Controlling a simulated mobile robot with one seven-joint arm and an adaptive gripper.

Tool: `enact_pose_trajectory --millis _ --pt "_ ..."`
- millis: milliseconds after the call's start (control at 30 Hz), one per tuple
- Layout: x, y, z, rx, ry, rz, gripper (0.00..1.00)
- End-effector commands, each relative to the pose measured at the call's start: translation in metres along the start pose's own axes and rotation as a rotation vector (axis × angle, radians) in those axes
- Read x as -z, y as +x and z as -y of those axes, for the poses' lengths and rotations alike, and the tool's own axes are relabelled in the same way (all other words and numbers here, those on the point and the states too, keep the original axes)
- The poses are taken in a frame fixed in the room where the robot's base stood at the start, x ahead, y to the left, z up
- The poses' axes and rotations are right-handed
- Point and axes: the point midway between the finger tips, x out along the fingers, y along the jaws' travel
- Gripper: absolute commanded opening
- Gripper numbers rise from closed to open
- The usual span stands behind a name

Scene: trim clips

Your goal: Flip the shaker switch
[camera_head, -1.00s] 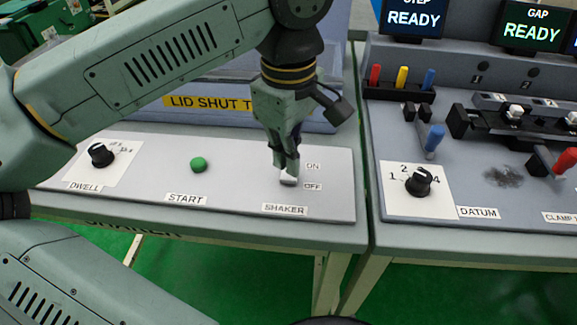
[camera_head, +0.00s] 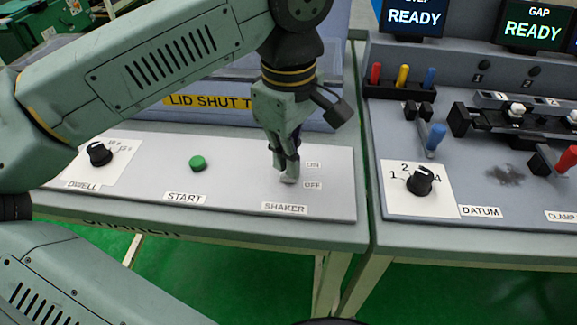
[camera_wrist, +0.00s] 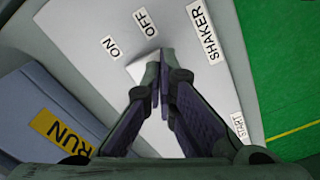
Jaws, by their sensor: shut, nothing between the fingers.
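The shaker switch (camera_head: 290,180) is a small pale rocker on the light panel, above the SHAKER label (camera_head: 285,208) and left of the ON and OFF labels in the head view. My gripper (camera_head: 286,172) points down at it, fingers shut and empty, with the tips at the switch and covering much of it. In the wrist view the white switch (camera_wrist: 141,69) shows partly behind the fingertips (camera_wrist: 160,58), close to the OFF label (camera_wrist: 146,22). The tips seem to touch it or nearly so. I cannot tell which side of the switch is pressed.
The green START button (camera_head: 198,163) and the black DWELL knob (camera_head: 100,153) stand to the left on the same panel. A lid-shut label (camera_head: 205,101) is on the box behind. The DATUM knob (camera_head: 420,181) and clamp fixtures are on the separate console at right.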

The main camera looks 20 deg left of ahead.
Motion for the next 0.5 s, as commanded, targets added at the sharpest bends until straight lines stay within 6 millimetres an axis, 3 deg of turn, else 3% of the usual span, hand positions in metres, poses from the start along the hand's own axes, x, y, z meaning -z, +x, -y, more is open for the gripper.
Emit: enact_pose_trajectory --millis 500 --pt "-0.0001 0.0086 0.0000 0.000 0.000 0.000 0.00"
